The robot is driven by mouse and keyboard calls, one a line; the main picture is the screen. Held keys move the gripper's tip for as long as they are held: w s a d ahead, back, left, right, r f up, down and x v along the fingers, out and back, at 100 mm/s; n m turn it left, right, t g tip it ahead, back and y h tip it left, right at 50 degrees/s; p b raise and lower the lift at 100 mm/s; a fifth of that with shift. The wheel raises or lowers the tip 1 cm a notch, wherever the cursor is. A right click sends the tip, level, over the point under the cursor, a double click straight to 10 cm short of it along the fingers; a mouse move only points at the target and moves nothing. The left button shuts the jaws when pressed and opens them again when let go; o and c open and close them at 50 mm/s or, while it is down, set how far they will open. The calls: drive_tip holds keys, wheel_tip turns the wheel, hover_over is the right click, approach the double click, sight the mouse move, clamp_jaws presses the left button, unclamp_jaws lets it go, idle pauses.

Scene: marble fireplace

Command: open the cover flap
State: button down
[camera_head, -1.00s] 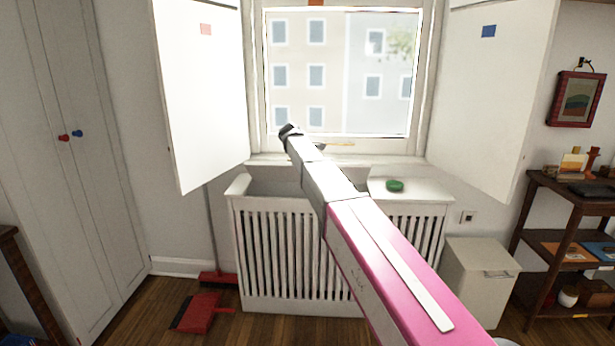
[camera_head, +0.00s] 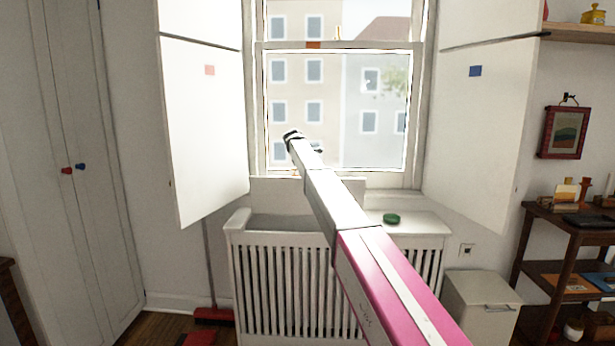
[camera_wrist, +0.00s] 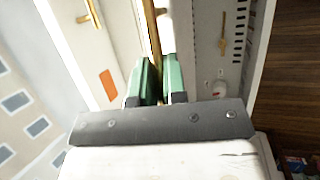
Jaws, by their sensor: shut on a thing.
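The cover flap (camera_head: 275,195) is a white panel at the back of the left part of the white slatted radiator cover (camera_head: 285,285). In the head view it stands raised behind the opening, its upper edge just under the window glass. My arm crosses in front of its right part. My gripper (camera_wrist: 160,64) shows in the wrist view, its green fingers closed around a narrow brass bar (camera_wrist: 153,32), seemingly the flap's handle. Their exact contact is hard to see.
Open white shutters (camera_head: 205,125) and (camera_head: 480,125) flank the window. A green object (camera_head: 391,218) lies on the cover's right top. A white bin (camera_head: 480,302) and a dark shelf (camera_head: 560,215) stand right. A red broom (camera_head: 213,314) leans left.

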drive_tip(key=shift+w+d, duration=0.1)
drive_tip(key=shift+w, duration=1.15)
drive_tip(key=c, duration=1.2)
unclamp_jaws()
drive_tip(key=v, duration=1)
drive_tip(key=shift+s+r, duration=0.1)
drive_tip(key=shift+r, duration=0.25)
